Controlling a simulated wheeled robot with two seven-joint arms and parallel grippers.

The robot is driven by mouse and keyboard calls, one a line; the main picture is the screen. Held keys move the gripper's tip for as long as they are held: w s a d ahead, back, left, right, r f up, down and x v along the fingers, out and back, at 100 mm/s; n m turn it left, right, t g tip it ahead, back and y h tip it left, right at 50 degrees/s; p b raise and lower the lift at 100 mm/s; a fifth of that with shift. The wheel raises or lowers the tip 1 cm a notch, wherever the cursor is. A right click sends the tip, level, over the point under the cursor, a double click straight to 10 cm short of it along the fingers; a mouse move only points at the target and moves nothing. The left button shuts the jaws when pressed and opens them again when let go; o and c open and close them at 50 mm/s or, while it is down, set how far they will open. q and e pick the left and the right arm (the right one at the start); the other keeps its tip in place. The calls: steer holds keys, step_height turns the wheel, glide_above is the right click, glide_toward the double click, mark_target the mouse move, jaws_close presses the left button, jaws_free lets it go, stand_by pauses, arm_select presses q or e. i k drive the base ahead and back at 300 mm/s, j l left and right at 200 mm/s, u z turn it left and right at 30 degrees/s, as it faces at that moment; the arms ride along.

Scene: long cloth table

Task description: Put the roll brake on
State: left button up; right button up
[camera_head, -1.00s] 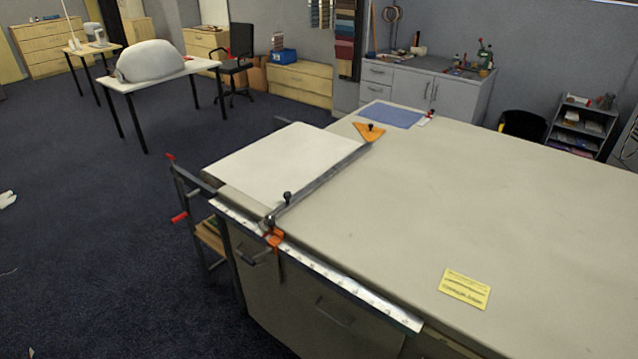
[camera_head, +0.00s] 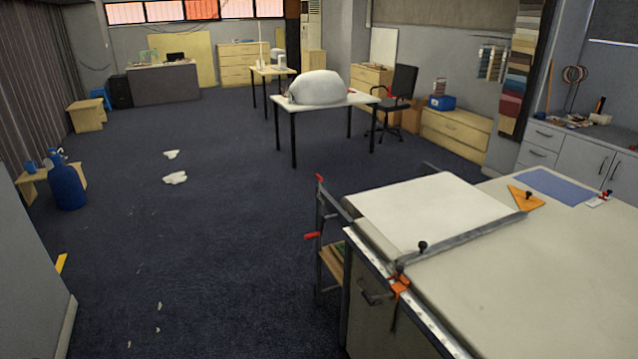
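A dark metal roll stand (camera_head: 321,222) stands at the left end of the long cloth table (camera_head: 545,270). It has a red handle (camera_head: 320,178) at the top and a second red handle (camera_head: 311,236) lower down; I cannot tell which one is the roll brake or how it is set. White cloth (camera_head: 430,208) lies over that end of the table, with a metal bar (camera_head: 465,238) with a black knob across it. An orange clamp (camera_head: 400,286) sits at the table's front edge. Neither of my grippers is in view.
The dark blue floor (camera_head: 215,260) left of the table is mostly clear, with white scraps (camera_head: 175,178) on it. A white table (camera_head: 335,102) stands behind. A blue bottle (camera_head: 67,184) stands at the far left beside a low wooden table.

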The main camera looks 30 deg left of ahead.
mark_target(318, 177)
steer(key=i+j, duration=0.15)
steer(key=j, duration=0.25)
steer(key=i+j+z, duration=0.1)
steer(key=j, duration=0.3)
steer(key=i+j, duration=0.25)
steer(key=j, duration=0.15)
steer(key=i+j+z, duration=0.1)
steer(key=j, duration=0.3)
steer(key=i, duration=0.05)
